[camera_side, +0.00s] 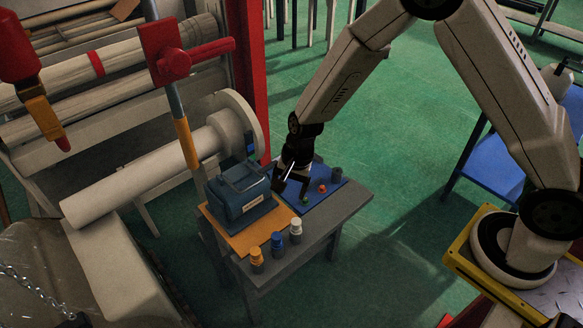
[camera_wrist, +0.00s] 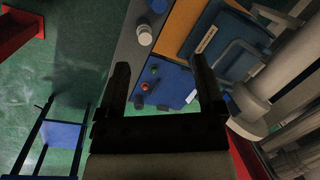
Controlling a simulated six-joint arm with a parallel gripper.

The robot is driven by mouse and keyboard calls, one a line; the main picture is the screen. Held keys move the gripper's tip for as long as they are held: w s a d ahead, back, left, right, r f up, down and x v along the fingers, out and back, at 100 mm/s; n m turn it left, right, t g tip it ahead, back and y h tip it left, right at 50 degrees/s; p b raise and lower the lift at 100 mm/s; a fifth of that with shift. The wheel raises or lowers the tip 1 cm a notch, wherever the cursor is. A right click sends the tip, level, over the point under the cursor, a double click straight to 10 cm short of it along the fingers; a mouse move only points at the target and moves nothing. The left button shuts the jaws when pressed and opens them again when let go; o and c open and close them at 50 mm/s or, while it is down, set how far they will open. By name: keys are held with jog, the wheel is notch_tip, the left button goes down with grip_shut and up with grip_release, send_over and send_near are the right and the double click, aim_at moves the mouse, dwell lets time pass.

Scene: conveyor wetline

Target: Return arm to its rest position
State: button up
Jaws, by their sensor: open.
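My gripper (camera_side: 291,187) hangs over the blue mat (camera_side: 329,193) on the small grey table, close to the dark blue case. In the wrist view its two dark fingers (camera_wrist: 161,66) stand wide apart, with nothing seen between the tips but the mat and small items below. On the mat are a green-topped piece (camera_side: 305,199), a red-orange-topped piece (camera_side: 322,188) and a dark grey piece (camera_side: 337,173). A white label (camera_wrist: 190,97) lies near one finger in the wrist view. How high the fingertips are above the mat is hard to tell.
The dark blue case (camera_side: 236,192) stands on an orange mat (camera_side: 262,232). Yellow-capped (camera_side: 257,257), blue-capped (camera_side: 277,241) and white-capped (camera_side: 296,227) containers line the table (camera_side: 330,222). Large rollers (camera_side: 140,185) and a red post (camera_side: 252,75) stand left.

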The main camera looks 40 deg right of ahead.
jog(key=s+d+r+n+t+h, duration=0.1)
jog(key=s+d+r+n+h, duration=0.1)
jog(key=s+d+r+n, duration=0.8)
jog(key=s+r+n, duration=0.1)
jog(key=s+r, duration=0.1)
jog(key=s, duration=0.2)
jog(key=shift+s+d+r+t, duration=0.3)
jog(key=shift+d, duration=0.1)
